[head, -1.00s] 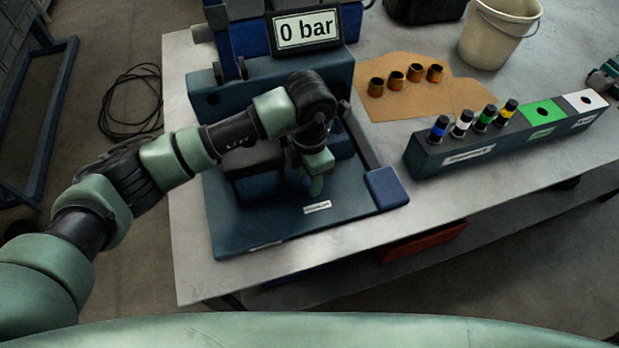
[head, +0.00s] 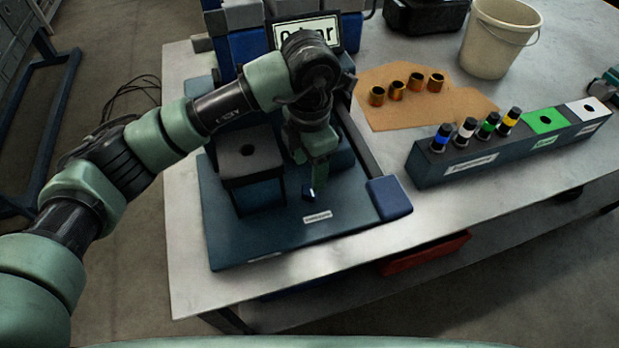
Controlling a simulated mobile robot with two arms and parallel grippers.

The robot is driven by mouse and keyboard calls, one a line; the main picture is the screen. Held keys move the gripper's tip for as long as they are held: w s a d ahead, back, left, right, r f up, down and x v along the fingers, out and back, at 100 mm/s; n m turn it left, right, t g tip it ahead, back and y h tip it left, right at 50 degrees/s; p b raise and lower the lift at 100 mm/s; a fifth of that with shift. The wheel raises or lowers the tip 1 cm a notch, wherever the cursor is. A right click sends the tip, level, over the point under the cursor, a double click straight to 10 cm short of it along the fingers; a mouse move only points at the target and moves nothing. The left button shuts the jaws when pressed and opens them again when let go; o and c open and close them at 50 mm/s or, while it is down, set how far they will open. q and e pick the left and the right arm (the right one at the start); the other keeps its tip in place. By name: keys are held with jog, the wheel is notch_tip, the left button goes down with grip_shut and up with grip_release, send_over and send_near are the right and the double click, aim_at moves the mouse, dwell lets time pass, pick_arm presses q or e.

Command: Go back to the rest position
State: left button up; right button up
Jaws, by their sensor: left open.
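My left gripper (head: 311,190) hangs over the dark blue test stand (head: 235,240), pointing down just right of a dark block with a round hole (head: 248,165). The fingers are small and partly seen from behind, with nothing visible held between them. My left arm comes in from the left and arches over the stand. Its wrist covers part of the pressure display (head: 285,33) at the back of the stand.
A rack (head: 435,172) with several colour-banded injectors and green and white end sections stands at right. Several brass sleeves (head: 397,90) stand on brown cardboard (head: 440,110). A white bucket (head: 492,45) is behind. The table's front strip (head: 350,260) is clear.

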pick_arm(q)
jog(key=shift+r, duration=0.25)
dwell(0.3)
